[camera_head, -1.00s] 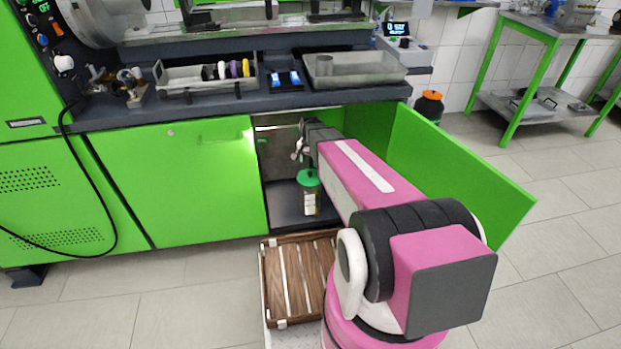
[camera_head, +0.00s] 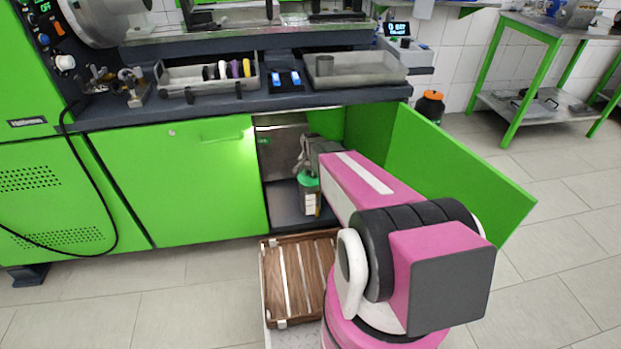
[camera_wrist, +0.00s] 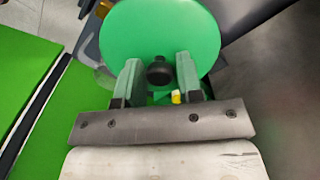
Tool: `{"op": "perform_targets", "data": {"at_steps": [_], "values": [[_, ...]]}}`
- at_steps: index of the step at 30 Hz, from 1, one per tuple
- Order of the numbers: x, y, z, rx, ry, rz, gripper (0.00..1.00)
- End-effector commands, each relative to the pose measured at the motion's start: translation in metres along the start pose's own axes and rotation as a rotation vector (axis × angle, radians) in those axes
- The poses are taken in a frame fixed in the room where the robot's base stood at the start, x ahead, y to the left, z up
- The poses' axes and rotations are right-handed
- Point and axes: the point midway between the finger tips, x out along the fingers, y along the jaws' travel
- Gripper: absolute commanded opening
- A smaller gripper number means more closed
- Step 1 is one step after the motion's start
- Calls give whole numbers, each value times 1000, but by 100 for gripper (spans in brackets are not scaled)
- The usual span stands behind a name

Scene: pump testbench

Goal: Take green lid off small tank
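The small tank (camera_head: 311,204) stands inside the open cabinet, a clear container with a white label. Its round green lid (camera_head: 308,180) is on top. My gripper (camera_wrist: 159,75) is open, with one finger on each side of the knob and a visible gap to both. In the head view my gripper (camera_head: 307,168) is just above the lid and partly covers it.
The cabinet's open green door (camera_head: 460,165) stands to the right of my arm. The closed green door (camera_head: 180,180) is to the left. A wooden slatted crate (camera_head: 290,285) lies in front of the opening. The worktop above holds trays.

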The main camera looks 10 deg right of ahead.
Motion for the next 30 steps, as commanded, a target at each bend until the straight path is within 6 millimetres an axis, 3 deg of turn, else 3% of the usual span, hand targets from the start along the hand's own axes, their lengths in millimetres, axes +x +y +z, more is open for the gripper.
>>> {"op": "perform_targets", "data": {"at_steps": [1, 3, 19, 28, 30], "values": [[0, 0, 0, 0, 0, 0, 17], [0, 0, 0, 0, 0, 0, 3], [-8, 0, 0, 0, 0, 0, 3], [-46, 1, 3, 0, 1, -1, 3], [-54, 5, 23, -2, 0, 0, 3]]}}
